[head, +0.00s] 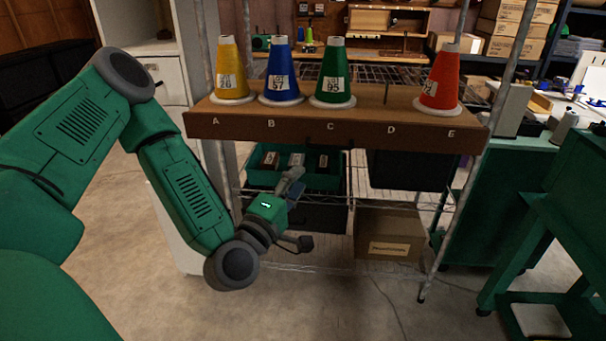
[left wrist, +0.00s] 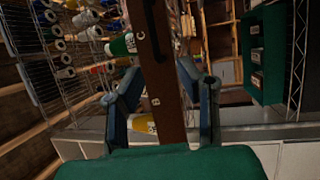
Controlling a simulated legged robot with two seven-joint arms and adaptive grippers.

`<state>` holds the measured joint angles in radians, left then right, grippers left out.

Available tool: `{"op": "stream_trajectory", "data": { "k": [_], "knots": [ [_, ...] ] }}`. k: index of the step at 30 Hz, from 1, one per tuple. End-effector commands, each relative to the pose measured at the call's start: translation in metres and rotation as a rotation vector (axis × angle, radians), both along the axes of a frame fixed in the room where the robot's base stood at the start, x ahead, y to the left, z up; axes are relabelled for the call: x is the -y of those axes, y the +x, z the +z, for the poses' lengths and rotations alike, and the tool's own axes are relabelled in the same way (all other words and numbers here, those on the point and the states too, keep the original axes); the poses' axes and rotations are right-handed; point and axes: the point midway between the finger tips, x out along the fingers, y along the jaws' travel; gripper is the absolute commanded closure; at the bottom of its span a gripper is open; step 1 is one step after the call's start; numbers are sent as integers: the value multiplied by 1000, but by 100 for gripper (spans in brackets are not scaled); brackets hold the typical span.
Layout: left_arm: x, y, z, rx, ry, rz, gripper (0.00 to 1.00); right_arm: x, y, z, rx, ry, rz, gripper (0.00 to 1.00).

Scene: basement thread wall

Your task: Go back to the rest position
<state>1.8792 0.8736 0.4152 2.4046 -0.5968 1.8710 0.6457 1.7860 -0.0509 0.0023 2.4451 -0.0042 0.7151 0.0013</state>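My left gripper (head: 301,213) is empty in front of the shelf rack, below the lettered board (head: 365,128). Its two fingers are spread apart, and the left wrist view also shows them wide (left wrist: 163,95) with the board behind. On the board stand a yellow cone (head: 229,72) at A, a blue cone (head: 280,74) at B, a green cone (head: 333,77) at C and a red cone (head: 440,80) at E. Place D is bare. In the left wrist view the green cone (left wrist: 121,45) and part of the yellow cone (left wrist: 140,123) show. My right gripper is out of view.
Below the board, the rack holds a green bin (head: 325,180) with dark boxes, a black bin (head: 408,170) and a cardboard box (head: 388,235). A green stand (head: 565,185) is at the right. Open concrete floor lies in front of the rack.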

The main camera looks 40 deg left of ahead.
Motion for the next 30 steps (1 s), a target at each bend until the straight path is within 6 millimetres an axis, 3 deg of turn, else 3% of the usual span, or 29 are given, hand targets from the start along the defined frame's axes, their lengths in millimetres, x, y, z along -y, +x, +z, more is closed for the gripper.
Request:
{"op": "stream_trajectory", "data": {
  "k": [14, 18, 20, 23, 27, 30],
  "knots": [
    [-1, 0, 0, 0, -2, 0, 69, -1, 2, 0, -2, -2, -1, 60],
    [12, 1, -13, -53, 35, -42, 69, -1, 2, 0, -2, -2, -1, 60],
    [28, 0, -29, -124, 87, -93, 69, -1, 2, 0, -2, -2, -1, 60],
    [67, -10, -75, -307, 230, -235, 69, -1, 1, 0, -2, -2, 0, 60],
    [115, -56, -160, -629, 514, -498, 69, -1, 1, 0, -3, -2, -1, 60],
    [126, -107, -215, -859, 734, -696, 69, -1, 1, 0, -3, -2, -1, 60]
  ]
}}
